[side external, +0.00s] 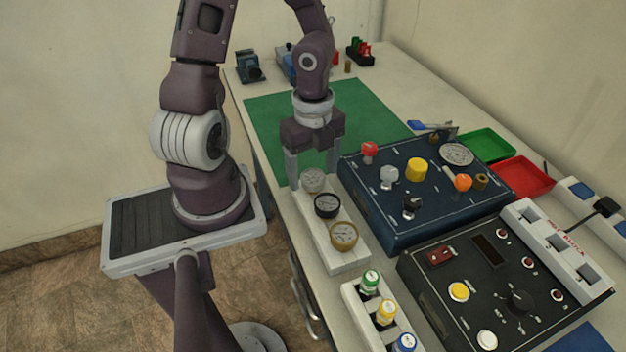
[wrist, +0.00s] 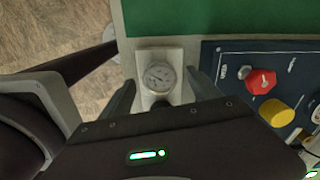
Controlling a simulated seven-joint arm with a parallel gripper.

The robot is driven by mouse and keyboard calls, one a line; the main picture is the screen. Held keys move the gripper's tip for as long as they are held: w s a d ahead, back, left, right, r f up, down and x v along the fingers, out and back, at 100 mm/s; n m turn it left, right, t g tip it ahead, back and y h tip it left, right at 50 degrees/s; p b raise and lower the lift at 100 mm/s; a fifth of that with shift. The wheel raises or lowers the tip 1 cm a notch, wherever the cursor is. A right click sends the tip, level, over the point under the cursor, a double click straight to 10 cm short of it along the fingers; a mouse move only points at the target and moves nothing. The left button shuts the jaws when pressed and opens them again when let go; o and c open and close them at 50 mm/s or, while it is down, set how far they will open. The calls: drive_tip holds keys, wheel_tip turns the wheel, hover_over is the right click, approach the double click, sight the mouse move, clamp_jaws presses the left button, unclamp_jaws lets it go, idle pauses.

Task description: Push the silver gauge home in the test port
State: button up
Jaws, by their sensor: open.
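The silver gauge (side external: 313,183) has a round pale dial and sits at the far end of a white rack (side external: 348,262). In the wrist view the silver gauge (wrist: 159,78) lies between the two fingers, with a gap on each side. My gripper (side external: 312,175) is open and points down over that end of the rack, one finger on either side of the gauge. The test port is not clearly identifiable; a small brass fitting (side external: 481,182) stands at the right of the blue panel (side external: 400,232).
A black-rimmed gauge (side external: 327,206) and a brass gauge (side external: 343,236) share the rack. The blue panel carries a red knob (side external: 369,150), a yellow knob (side external: 416,169) and a large dial (side external: 457,154). A green mat (side external: 265,125) lies clear behind.

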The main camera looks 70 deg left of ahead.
wheel_tip(320, 180, down, 2)
drive_tip(key=shift+f, duration=0.1)
clamp_jaws()
idle(0.4)
